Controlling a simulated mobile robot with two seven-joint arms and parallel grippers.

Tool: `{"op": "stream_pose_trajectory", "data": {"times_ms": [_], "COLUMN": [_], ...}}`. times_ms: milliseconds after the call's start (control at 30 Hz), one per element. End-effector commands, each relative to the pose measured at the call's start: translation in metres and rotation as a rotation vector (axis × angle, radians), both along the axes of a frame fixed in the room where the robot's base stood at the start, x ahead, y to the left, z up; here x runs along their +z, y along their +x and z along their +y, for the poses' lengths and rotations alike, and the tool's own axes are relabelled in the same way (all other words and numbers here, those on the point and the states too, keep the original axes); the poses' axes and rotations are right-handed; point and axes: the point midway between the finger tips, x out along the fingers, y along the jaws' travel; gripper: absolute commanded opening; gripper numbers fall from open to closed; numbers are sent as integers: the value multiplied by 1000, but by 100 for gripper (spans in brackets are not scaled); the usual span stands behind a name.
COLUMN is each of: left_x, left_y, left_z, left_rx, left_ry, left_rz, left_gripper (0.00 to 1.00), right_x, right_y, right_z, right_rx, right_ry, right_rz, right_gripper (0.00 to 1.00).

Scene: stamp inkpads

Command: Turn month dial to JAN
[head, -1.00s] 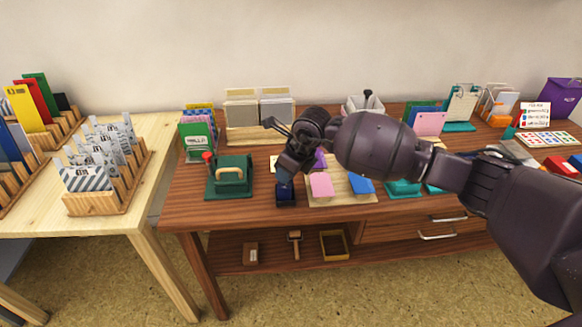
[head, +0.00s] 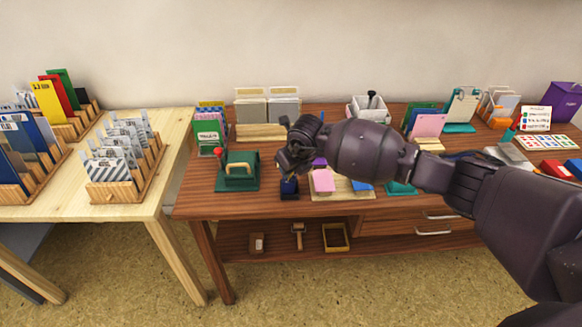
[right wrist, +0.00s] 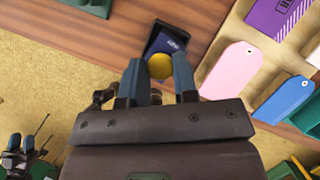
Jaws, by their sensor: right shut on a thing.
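A small dark blue stamp with a printed label (right wrist: 172,42) stands on the brown table; its lower part also shows in the head view (head: 289,188). A round yellow dial (right wrist: 160,66) is at its near side. My right gripper (right wrist: 159,76) is shut on the yellow dial, one finger on each side, in the right wrist view. In the head view my right gripper (head: 290,168) is over the stamp and hides its top. I cannot read the dial's month. A dark pronged part, perhaps my left gripper (right wrist: 22,152), is low over the floor.
Right of the stamp, a wooden tray (head: 345,195) holds a pink tag (head: 323,181) and a blue tag (head: 361,185). Card holders (head: 268,108) line the back.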

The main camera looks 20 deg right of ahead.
Motion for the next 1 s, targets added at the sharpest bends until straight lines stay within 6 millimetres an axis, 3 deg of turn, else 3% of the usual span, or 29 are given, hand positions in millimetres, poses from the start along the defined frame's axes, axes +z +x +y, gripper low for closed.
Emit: {"op": "stream_pose_trajectory", "data": {"times_ms": [200,233,400,733,1000], "left_x": [3,3,4,6,18], "left_y": [3,4,5,6,9], "left_z": [0,0,-1,-1,-2], "left_rx": [-2,-2,-2,-1,2], "left_ry": [0,0,0,-2,-5], "left_rz": [-7,-8,-11,-14,-32], "left_gripper": [43,43,43,43,43], "right_x": [-1,-1,-1,4,42], "right_y": [0,0,0,-1,-14], "right_z": [0,0,0,-1,-5], "right_rx": [0,0,1,1,2], "right_ry": [0,0,-1,0,-1], "right_rz": [1,1,1,-1,-7], "right_gripper": [4,30,53,53,53]}}
